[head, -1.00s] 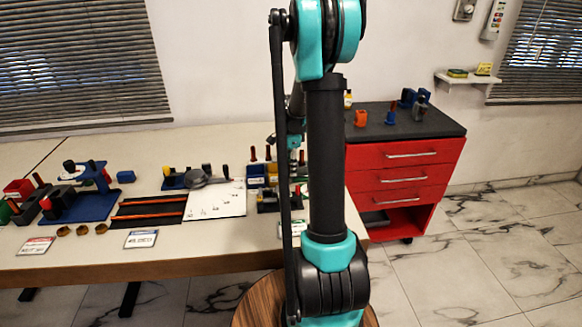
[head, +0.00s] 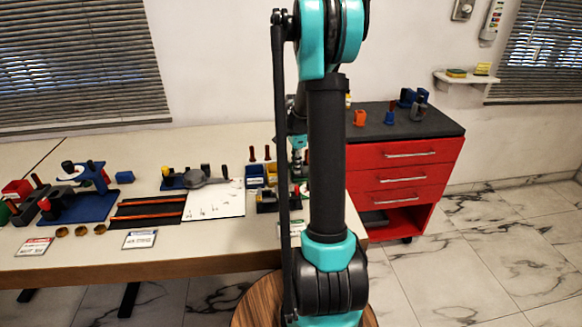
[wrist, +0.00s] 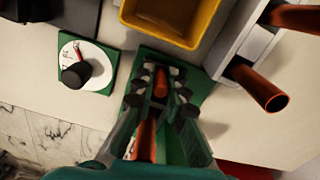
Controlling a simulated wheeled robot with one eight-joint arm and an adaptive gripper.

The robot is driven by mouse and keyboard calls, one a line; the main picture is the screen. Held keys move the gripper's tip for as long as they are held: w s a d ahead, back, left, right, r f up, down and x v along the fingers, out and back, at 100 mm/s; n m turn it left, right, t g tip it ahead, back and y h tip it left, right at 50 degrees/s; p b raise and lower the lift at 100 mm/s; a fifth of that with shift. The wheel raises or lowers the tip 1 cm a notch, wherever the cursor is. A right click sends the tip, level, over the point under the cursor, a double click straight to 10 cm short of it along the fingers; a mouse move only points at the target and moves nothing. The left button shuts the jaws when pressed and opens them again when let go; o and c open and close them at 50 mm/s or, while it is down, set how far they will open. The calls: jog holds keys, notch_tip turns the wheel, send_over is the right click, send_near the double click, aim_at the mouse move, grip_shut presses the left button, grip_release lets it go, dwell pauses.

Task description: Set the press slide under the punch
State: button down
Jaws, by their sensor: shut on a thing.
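In the wrist view my gripper (wrist: 160,88) is shut on a slim red-orange part (wrist: 161,82), which stands over a green base (wrist: 205,88). The fingers cover much of this part and of the base. I cannot tell for sure which piece is the press slide, and no punch is clearly visible. In the head view my own arm hides the gripper and most of what it holds.
In the wrist view a white dial with a black knob (wrist: 75,74) lies left, a yellow bin (wrist: 172,22) above, and red-orange tubes (wrist: 262,90) at right. In the head view a blue-based rig (head: 90,205) and a white sheet (head: 215,200) share the table.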

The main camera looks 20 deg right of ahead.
jog(key=shift+s+d, duration=0.2)
jog(key=shift+d, duration=0.95)
jog(key=c, duration=1.5)
grip_release()
jog(key=shift+c, duration=0.2)
jog(key=shift+r, duration=0.1)
notch_tip(320, 180, up, 12)
